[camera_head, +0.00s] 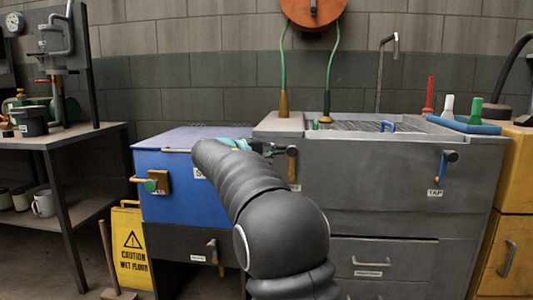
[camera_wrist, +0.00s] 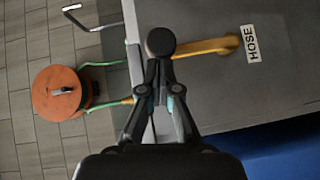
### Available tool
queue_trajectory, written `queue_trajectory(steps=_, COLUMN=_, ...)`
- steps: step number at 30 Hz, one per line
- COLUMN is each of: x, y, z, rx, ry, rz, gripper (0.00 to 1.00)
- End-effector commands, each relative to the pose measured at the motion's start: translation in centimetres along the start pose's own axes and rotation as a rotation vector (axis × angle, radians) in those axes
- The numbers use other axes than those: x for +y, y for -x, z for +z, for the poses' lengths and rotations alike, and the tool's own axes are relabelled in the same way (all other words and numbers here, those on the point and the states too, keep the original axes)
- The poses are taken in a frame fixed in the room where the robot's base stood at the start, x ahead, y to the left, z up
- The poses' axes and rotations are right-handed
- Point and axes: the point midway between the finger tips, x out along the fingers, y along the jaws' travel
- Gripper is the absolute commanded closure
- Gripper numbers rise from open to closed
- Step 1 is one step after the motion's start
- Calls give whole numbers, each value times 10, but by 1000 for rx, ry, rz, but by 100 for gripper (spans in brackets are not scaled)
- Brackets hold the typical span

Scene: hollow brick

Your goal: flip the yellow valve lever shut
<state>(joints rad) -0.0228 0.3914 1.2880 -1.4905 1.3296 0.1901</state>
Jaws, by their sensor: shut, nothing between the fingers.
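In the wrist view the lever runs from the knob toward a label reading HOSE (camera_wrist: 252,43). In the head view the lever (camera_head: 292,172) hangs down below the knob. My gripper (camera_wrist: 160,66) is shut and empty, its fingertips right at the knob; I cannot tell whether they touch. In the head view my gripper (camera_head: 272,149) is just left of the knob, partly hidden by my arm.
A blue cabinet (camera_head: 180,208) with a green-handled valve (camera_head: 152,185) stands at left. A blue lever (camera_head: 441,168) marked TAP is at right on the grey cabinet (camera_head: 370,190). An orange hose reel (camera_head: 312,8) hangs above. A yellow caution sign (camera_head: 131,248) stands on the floor.

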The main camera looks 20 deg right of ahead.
Motion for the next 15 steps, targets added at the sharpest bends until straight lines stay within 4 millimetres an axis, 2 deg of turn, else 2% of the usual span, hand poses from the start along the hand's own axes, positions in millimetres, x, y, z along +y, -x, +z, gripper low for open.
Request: queue_trajectory(steps=15, x=5, y=-6, z=6, rx=-3, ry=1, rz=4, gripper=100)
